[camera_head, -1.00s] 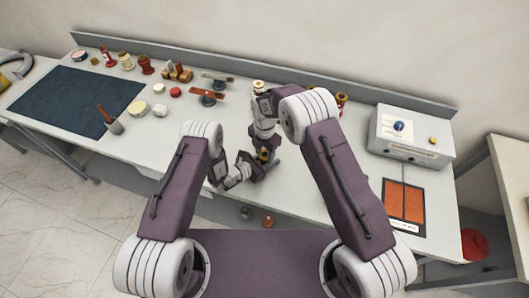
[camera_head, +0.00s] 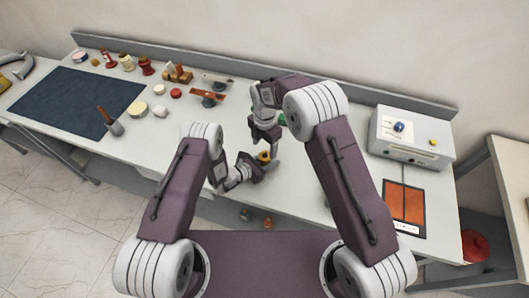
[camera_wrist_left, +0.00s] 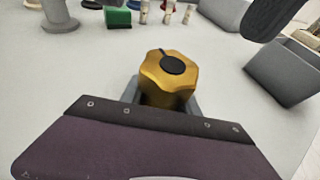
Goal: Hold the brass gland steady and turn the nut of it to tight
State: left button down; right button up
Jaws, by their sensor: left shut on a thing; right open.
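The brass gland (camera_head: 264,156) is upright in my left gripper near the table's front edge. In the left wrist view, its lobed gold nut (camera_wrist_left: 168,78) has a dark round top with a small mark at its rim. My left gripper (camera_head: 262,163) is shut on the gland's lower part, which its jaws mostly hide. My right gripper (camera_head: 270,141) is open, just behind and above the gland in the head view. In the left wrist view, its grey finger (camera_wrist_left: 285,70) shows at the upper right, apart from the nut.
A green block (camera_wrist_left: 118,17) and several small fittings stand behind the gland. A grey control box (camera_head: 410,137) stands at the right, with an orange panel (camera_head: 404,203) in front. A dark mat (camera_head: 75,100) and several small parts lie at the left.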

aim_at(264, 156)
notch_tip(264, 156, up, 7)
dwell(0.3)
pick_arm(q)
jog(key=c, duration=0.8)
grip_release()
jog(key=shift+a, duration=0.1)
